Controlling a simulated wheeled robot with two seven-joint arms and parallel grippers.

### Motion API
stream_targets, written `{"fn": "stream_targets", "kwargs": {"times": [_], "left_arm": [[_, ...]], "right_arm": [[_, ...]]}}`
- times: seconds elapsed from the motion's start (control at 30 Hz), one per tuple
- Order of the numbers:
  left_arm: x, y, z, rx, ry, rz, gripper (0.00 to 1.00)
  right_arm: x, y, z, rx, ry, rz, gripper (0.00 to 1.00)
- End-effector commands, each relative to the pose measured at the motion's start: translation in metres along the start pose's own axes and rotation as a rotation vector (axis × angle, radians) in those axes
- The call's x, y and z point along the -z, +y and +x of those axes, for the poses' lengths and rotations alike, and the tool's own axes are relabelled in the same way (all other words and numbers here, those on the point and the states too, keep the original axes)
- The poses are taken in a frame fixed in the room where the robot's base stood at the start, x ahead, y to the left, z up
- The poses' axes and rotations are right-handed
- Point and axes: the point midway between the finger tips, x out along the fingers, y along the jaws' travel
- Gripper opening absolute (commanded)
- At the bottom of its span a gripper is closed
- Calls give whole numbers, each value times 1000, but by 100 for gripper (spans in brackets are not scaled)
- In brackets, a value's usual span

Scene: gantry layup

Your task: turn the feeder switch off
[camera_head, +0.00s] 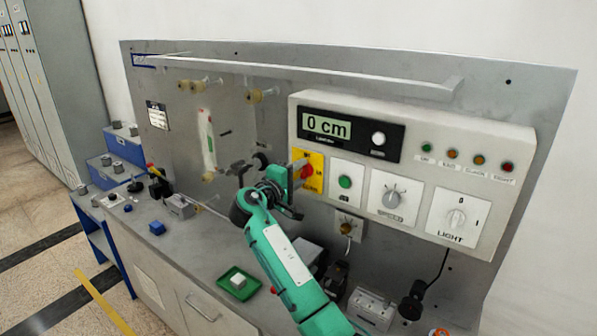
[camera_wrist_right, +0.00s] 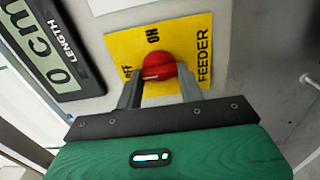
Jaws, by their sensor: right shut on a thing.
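The feeder switch is a red knob (camera_wrist_right: 158,67) on a yellow plate (camera_wrist_right: 122,44) marked OFF, ON and FEEDER in the right wrist view. In the head view the red knob (camera_head: 306,171) and yellow plate (camera_head: 313,183) sit at the left end of the grey control panel. My right gripper (camera_wrist_right: 160,88) has its two fingers on either side of the red knob and is shut on it. In the head view the right gripper (camera_head: 293,178) reaches up to the plate from below. The knob's exact pointing direction is hard to tell. My left gripper is not in view.
The control panel (camera_head: 418,118) carries a display reading 0 cm (camera_head: 327,126), a green button (camera_head: 345,181), a rotary knob (camera_head: 393,197) and a light switch (camera_head: 457,219). A green tray (camera_head: 255,289) with a white block sits on the bench below. Blue bins (camera_head: 110,172) stand at left.

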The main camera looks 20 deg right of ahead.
Motion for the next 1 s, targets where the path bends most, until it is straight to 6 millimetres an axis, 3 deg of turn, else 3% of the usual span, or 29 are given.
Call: {"fn": "stream_targets", "kwargs": {"times": [0.57, 0.6, 0.7, 1.0], "left_arm": [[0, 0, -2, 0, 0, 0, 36], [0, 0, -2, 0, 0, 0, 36], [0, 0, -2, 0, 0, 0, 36], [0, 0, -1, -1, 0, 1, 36]], "right_arm": [[0, -1, 0, 0, 1, -35, 15], [0, -1, 0, 0, 1, -34, 42], [0, -1, 0, 0, 1, -34, 60], [0, -1, -2, 0, 1, -32, 60]]}}
